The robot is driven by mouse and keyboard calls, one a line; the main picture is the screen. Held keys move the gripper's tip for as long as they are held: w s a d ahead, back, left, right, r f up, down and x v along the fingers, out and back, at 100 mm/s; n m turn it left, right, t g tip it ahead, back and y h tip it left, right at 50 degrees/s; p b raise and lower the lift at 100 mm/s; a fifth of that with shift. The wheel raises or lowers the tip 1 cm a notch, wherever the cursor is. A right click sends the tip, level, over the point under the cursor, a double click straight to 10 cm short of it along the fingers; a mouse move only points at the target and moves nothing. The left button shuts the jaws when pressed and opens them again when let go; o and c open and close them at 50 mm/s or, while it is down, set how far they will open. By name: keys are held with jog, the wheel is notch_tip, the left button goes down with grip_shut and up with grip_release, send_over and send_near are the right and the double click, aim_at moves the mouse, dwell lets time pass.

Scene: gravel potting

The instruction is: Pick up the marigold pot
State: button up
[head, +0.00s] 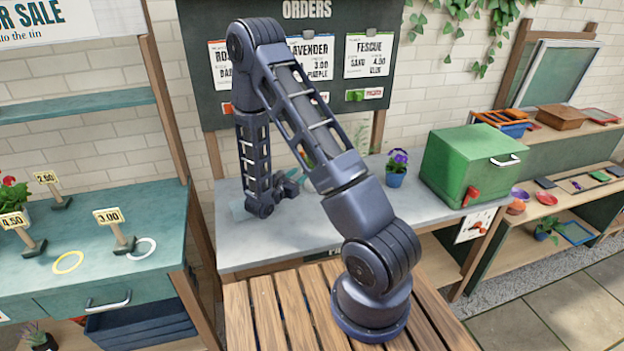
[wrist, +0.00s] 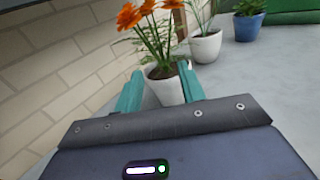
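The marigold pot (wrist: 168,92) is a white pot with orange flowers, upright on the grey counter in the wrist view. My gripper (wrist: 161,70) is open, its two teal fingers on either side of the pot. A narrow gap shows between the left finger and the pot. The right finger overlaps the pot's right edge, and I cannot tell whether it touches. In the head view my gripper (head: 265,204) is low over the left part of the counter. The marigold pot is not clearly visible there, with my arm in front.
A white pot with a grassy plant (wrist: 206,46) stands close behind, to the right. Beyond it is a blue pot (wrist: 249,27), with purple flowers in the head view (head: 396,180). A green box (head: 455,165) stands right. A brick wall (wrist: 50,80) is close on the left.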

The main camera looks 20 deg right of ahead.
jog(key=shift+x, duration=4.6)
jog(key=shift+s+r, duration=0.1)
grip_shut()
